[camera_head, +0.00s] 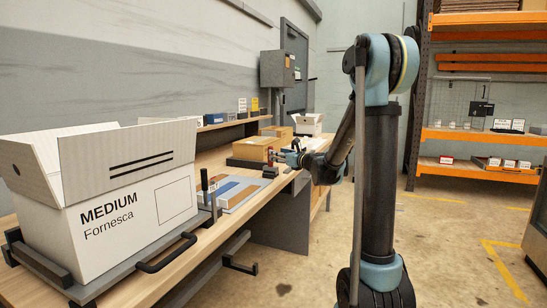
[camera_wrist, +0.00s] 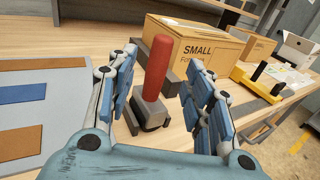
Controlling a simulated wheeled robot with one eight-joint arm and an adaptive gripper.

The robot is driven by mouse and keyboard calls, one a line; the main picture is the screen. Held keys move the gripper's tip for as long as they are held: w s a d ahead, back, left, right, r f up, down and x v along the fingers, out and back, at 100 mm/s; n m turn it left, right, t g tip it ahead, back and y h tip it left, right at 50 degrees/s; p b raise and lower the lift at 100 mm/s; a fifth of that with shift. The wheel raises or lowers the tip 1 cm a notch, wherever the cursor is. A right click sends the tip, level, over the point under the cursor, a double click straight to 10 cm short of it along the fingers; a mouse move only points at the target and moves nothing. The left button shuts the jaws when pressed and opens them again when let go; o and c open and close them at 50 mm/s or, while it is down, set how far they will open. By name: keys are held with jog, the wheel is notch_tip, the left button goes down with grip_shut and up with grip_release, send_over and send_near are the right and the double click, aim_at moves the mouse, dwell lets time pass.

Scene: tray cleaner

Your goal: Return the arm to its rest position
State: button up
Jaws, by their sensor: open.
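My arm (camera_head: 378,165) stands at the right of the head view and reaches down and left to the workbench. My gripper (camera_head: 281,155) is low over the bench, close to the brown box. In the wrist view my gripper (camera_wrist: 163,60) is open, its blue-padded fingers spread apart. A red upright handle (camera_wrist: 157,68) on a dark grey base (camera_wrist: 151,112) shows between the fingers. I see no finger closed on it; contact cannot be told. Behind it is a brown box marked SMALL (camera_wrist: 195,45).
The wooden workbench (camera_head: 150,278) runs away from me. A white MEDIUM box (camera_head: 130,222) fills its near left end. A grey board with coloured panels (camera_head: 235,192) lies beyond it. Orange shelving (camera_head: 470,137) stands at the right. The floor (camera_head: 450,245) right of my arm is clear.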

jog(key=s+d+f+n+g+h, duration=0.1)
jog(key=s+d+f+n+g, duration=0.15)
jog(key=s+n, duration=0.4)
jog(key=s+d+f+n+g+h, duration=0.1)
jog(key=s+d+f+n+g, duration=0.2)
jog(key=s, duration=0.7)
jog(key=s+d+f+n+g+h, duration=0.1)
jog(key=s+f+n, duration=0.2)
jog(key=s+n, duration=0.4)
jog(key=s+d+f+n+g+h, duration=0.1)
jog(key=s+d+f+n+h, duration=0.2)
jog(key=s, duration=0.5)
jog(key=s+d+f+n+g+h, duration=0.2)
jog(key=s+d+f+n, duration=0.2)
jog(key=s+d+f, duration=0.2)
jog(key=s+d+f+n+g+h, duration=0.1)
jog(key=s+d+f+n+h, duration=0.2)
jog(key=s+d, duration=0.5)
jog(key=shift+s+f+n+h, duration=0.3)
jog(key=shift+s+f+n, duration=0.45)
jog(key=shift+s, duration=0.45)
jog(key=shift+g, duration=0.25)
jog(key=shift+c, duration=1.3)
jog(key=shift+a, duration=0.1)
jog(key=shift+c, duration=0.3)
